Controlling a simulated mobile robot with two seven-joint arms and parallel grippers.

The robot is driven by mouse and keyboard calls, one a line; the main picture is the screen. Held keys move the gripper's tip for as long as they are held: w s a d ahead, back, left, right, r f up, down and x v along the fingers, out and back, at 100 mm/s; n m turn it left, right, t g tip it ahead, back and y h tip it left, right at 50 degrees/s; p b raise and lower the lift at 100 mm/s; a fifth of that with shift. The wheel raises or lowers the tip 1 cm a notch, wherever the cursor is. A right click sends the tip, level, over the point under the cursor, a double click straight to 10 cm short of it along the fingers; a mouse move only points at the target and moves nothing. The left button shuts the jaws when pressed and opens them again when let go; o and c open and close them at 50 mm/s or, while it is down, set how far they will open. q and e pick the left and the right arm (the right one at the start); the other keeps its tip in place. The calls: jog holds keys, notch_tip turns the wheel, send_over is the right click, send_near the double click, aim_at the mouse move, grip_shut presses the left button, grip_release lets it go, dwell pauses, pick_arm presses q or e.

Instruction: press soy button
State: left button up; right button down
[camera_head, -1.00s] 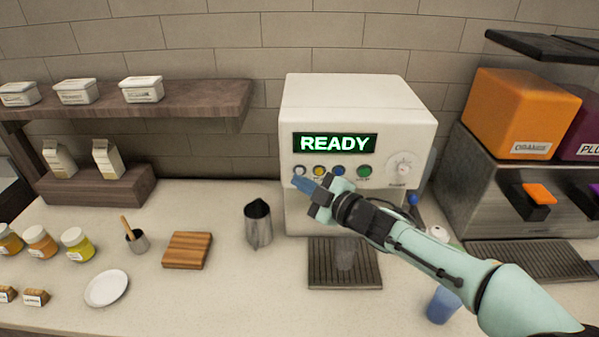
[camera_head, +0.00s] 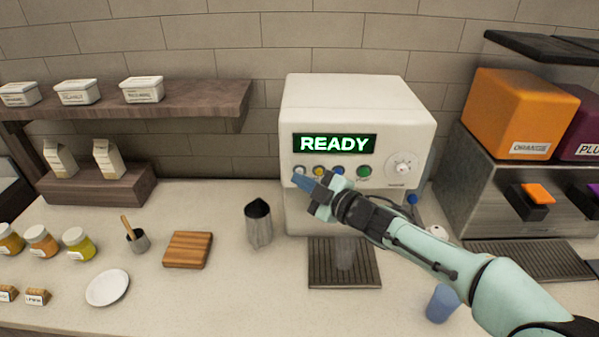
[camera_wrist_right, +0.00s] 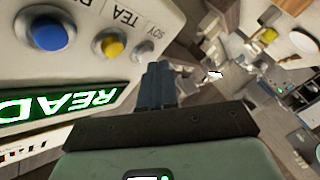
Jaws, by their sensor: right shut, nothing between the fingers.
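The soy button is the pale button (camera_head: 299,170) at the left end of the button row on the white machine (camera_head: 350,105). In the wrist view the pale button (camera_wrist_right: 143,49) is beside the SOY label, past the yellow button (camera_wrist_right: 113,47) and the blue button (camera_wrist_right: 47,30). My right gripper (camera_head: 301,184) is shut and empty, its blue fingertips just below the pale button in the head view. The fingertips (camera_wrist_right: 158,72) also show close to it in the wrist view. I cannot tell whether they touch. My left gripper is not in view.
The machine's screen (camera_head: 334,143) reads READY. A metal pitcher (camera_head: 259,224) stands left of the machine. The juice dispenser (camera_head: 482,195) is on the right.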

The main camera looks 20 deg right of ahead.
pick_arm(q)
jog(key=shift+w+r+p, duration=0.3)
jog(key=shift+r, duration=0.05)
pick_arm(e)
jog(key=shift+w+d, duration=0.2)
jog(key=shift+w, duration=0.3)
dwell(0.3)
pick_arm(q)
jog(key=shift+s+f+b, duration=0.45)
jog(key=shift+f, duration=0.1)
pick_arm(e)
jog(key=shift+s+a, duration=0.3)
jog(key=shift+s, duration=0.65)
jog(key=shift+w, duration=0.1)
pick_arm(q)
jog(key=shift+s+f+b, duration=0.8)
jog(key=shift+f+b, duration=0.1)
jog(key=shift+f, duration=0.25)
pick_arm(e)
jog(key=shift+s+a, duration=0.25)
jog(key=shift+s, duration=0.55)
jog(key=shift+s+a, duration=0.2)
jog(key=shift+s, duration=0.65)
jog(key=shift+s+a, duration=0.25)
jog(key=shift+s, duration=0.55)
